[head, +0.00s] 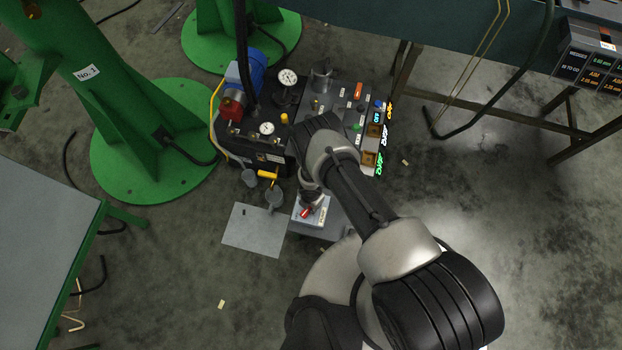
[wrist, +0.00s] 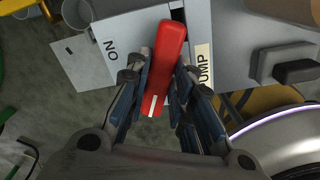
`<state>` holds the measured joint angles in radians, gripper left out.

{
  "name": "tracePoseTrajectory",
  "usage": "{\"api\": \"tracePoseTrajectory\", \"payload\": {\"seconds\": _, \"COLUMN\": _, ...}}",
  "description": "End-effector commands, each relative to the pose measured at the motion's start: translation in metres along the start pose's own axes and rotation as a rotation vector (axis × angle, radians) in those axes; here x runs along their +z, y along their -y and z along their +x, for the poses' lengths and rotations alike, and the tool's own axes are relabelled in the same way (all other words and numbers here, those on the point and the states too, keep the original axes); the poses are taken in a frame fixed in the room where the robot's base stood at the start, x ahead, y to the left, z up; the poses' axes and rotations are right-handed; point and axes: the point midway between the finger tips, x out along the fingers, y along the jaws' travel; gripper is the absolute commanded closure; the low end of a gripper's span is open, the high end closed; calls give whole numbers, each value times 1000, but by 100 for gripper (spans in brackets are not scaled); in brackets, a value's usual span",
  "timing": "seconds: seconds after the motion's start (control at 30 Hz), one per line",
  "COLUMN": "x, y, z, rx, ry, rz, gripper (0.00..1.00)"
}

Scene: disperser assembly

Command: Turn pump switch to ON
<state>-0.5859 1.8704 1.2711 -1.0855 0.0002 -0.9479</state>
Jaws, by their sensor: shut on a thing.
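The pump switch is a red handle (wrist: 168,58) with a white line at its near end. It sits on a light grey box (wrist: 130,40) with "ON" lettering to its left and a "PUMP" label (wrist: 203,68) to its right, partly hidden. The handle lies at a slight tilt in the wrist view. My gripper (wrist: 160,84) is shut on the handle, with one finger on each side of it. In the head view, the red handle (head: 306,212) shows below my wrist on the box (head: 312,226); my arm hides part of it.
The dark pump unit (head: 275,150) with gauges, a blue motor (head: 256,70) and lit displays (head: 380,165) stands just behind the switch box. Green column bases (head: 150,140) are at the left. A grey-topped table (head: 40,240) is at the lower left. Open floor lies at the right.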

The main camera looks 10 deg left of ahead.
Motion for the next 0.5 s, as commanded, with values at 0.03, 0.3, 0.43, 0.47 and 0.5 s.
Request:
{"api": "tracePoseTrajectory", "payload": {"seconds": 0.03, "x": 0, "y": 0, "z": 0, "rx": 0, "ry": -1, "rz": 47, "gripper": 100}}
{"api": "tracePoseTrajectory", "payload": {"seconds": 0.3, "x": 0, "y": 0, "z": 0, "rx": 0, "ry": -1, "rz": 304, "gripper": 100}}
{"api": "tracePoseTrajectory", "payload": {"seconds": 0.43, "x": 0, "y": 0, "z": 0, "rx": 0, "ry": -1, "rz": 427, "gripper": 100}}
{"api": "tracePoseTrajectory", "payload": {"seconds": 0.47, "x": 0, "y": 0, "z": 0, "rx": 0, "ry": -1, "rz": 456, "gripper": 100}}
{"api": "tracePoseTrajectory", "payload": {"seconds": 0.5, "x": 0, "y": 0, "z": 0, "rx": 0, "ry": -1, "rz": 493, "gripper": 100}}
